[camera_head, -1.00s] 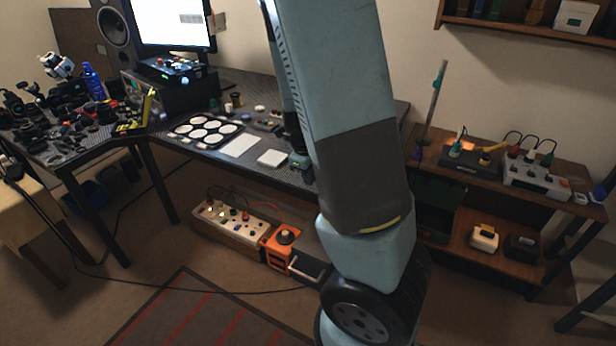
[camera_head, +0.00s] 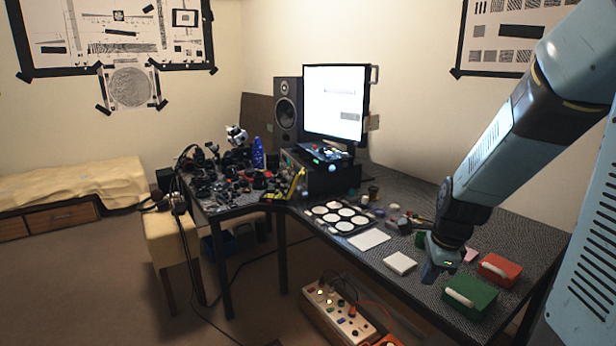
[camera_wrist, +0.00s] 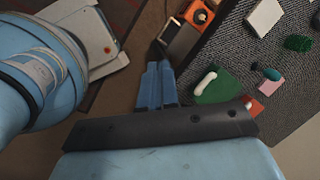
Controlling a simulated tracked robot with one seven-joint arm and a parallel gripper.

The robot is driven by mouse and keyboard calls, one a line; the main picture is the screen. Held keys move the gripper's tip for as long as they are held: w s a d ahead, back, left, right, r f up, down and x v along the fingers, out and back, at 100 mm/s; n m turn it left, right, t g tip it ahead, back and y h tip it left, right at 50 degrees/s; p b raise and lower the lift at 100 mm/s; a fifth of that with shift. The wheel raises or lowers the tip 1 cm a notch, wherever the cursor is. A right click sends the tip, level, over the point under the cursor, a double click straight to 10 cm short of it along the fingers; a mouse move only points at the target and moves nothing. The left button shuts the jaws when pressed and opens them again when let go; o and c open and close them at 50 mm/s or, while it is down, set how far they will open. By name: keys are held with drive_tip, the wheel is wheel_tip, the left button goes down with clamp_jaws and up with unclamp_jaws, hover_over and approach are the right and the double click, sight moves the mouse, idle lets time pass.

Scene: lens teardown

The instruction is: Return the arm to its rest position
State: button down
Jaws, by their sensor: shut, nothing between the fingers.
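My arm reaches in from the right in the head view, bent at the elbow. My gripper (camera_head: 430,274) points down near the front edge of the dark patterned workbench (camera_head: 390,280). In the wrist view my gripper (camera_wrist: 158,66) shows two blue fingers close together, shut with nothing between them. The green box (camera_head: 470,297) with a white handle sits on the bench to the right of the gripper; it also shows in the wrist view (camera_wrist: 222,88). Whether the fingers clear the bench edge is hard to tell in the head view.
A red box (camera_head: 499,269) stands behind the green one. A white block (camera_head: 399,262), a white sheet (camera_head: 369,240) and a black tray of white discs (camera_head: 322,208) lie to the left. A monitor (camera_head: 335,103) stands at the back.

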drive_tip(key=s+a+r+n+t, duration=0.3)
drive_tip(key=s+r+n, duration=1.1)
drive_tip(key=r+n, duration=0.5)
drive_tip(key=shift+a+n+h, duration=0.4)
drive_tip(key=shift+a+n, duration=0.1)
